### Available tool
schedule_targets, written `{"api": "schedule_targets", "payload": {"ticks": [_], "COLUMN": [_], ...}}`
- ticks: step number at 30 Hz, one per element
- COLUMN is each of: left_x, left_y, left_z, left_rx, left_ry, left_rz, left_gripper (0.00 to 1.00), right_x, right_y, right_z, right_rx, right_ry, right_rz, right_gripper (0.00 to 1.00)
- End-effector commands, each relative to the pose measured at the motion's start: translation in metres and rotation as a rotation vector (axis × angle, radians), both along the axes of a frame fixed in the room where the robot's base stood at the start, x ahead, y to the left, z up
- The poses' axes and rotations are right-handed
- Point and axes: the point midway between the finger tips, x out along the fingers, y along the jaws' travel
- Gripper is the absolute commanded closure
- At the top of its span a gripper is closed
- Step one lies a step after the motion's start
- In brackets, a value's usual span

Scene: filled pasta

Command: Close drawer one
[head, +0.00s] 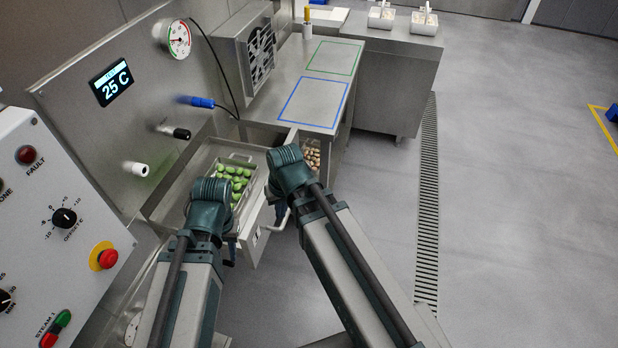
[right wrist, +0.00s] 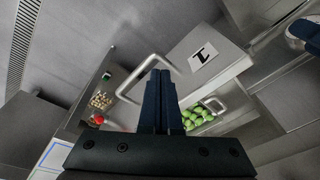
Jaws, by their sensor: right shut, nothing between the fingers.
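Drawer one (head: 250,246) stands pulled out below the panel, with a tray of green filled pasta (head: 238,178) inside. In the right wrist view its front (right wrist: 212,58) carries a label "1" and a bar handle (right wrist: 127,84). The handle also shows in the head view (head: 281,224). My right gripper (right wrist: 160,76) is shut and empty, its fingertips close to the handle and drawer front; contact cannot be told. My left gripper (head: 229,254) is by the drawer's near side, mostly hidden behind its own wrist; its fingers cannot be made out.
A compartment with brown pieces (head: 312,154) lies just beyond the drawer. A steel counter (head: 325,88) with blue and green marked rectangles stands behind it. A control panel (head: 60,240) is at the left. The floor (head: 510,200) to the right is clear.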

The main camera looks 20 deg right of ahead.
Motion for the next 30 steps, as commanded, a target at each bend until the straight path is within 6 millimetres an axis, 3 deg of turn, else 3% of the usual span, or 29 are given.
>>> {"api": "schedule_targets", "payload": {"ticks": [8, 11, 15, 21, 25, 30], "left_x": [0.000, 0.000, 0.000, 0.000, 0.000, 0.000], "left_y": [0.000, 0.000, 0.000, 0.000, 0.000, 0.000], "left_z": [-0.032, -0.046, -0.069, -0.086, -0.088, -0.089], "left_rx": [0.000, 0.000, 0.000, 0.000, 0.000, 0.000], "left_ry": [0.000, 0.000, 0.000, 0.000, 0.000, 0.000], "left_rz": [0.000, 0.000, 0.001, 0.001, 0.001, 0.001], "left_gripper": [0.65, 0.65, 0.65, 0.65, 0.65, 0.65], "right_x": [0.048, 0.069, 0.100, 0.122, 0.126, 0.127], "right_y": [-0.047, -0.075, -0.130, -0.190, -0.204, -0.205], "right_z": [-0.024, -0.032, -0.043, -0.043, -0.041, -0.041], "right_rx": [0.107, 0.154, 0.228, 0.293, 0.306, 0.309], "right_ry": [-0.121, -0.186, -0.299, -0.424, -0.453, -0.457], "right_rz": [-0.182, -0.273, -0.432, -0.592, -0.630, -0.633], "right_gripper": [1.00, 1.00, 1.00, 1.00, 1.00, 1.00]}}
